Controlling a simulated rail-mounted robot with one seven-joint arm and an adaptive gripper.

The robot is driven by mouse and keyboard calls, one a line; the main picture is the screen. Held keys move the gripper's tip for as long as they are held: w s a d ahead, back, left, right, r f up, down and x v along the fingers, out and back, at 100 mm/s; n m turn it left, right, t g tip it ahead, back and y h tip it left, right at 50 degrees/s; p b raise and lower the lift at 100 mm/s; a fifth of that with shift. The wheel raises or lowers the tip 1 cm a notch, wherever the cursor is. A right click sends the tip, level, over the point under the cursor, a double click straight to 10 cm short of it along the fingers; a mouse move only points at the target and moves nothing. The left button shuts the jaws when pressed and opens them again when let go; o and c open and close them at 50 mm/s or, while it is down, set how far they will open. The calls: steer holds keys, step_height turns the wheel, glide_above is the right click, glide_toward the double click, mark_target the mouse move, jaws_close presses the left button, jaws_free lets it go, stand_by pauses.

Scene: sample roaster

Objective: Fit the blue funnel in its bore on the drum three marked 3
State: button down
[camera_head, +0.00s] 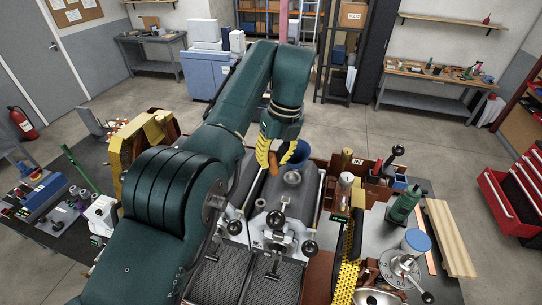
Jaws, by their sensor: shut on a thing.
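The blue funnel (299,151) is at the far end of the grey drums, just right of my gripper (274,160). My gripper has yellow fingers and points down, shut on the funnel; the exact contact is partly hidden. An orange-brown piece (274,165) shows between the fingers, and I cannot tell if it belongs to the funnel. Grey drums (268,192) lie below and nearer. A round grey opening or collar (292,178) sits on top of one, below the funnel and apart from it in the picture. No mark 3 is readable, and my arm hides the left drums.
Knobbed levers and a metal fitting (276,222) stand at the drums' near end, above dark mesh trays (273,280). Right are a brown box (372,187), a green bottle (404,204) and a yellow perforated strip (346,265). A yellow frame (140,145) stands left.

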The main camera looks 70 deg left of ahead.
steer(key=shift+s+d+f, duration=0.15)
steer(key=shift+d+f, duration=0.05)
steer(key=shift+d, duration=0.2)
steer(key=shift+d+f+g, duration=0.1)
steer(key=shift+f+g, duration=0.15)
steer(key=shift+g, duration=0.05)
stand_by(0.5)
steer(key=shift+s+a+t+b, duration=0.1)
steer(key=shift+a+t+b, duration=0.3)
steer(key=shift+a+t, duration=0.5)
steer(key=shift+f+b, duration=0.1)
steer(key=shift+b, duration=0.3)
steer(key=shift+a+r+t, duration=0.1)
steer(key=shift+r+t, duration=0.2)
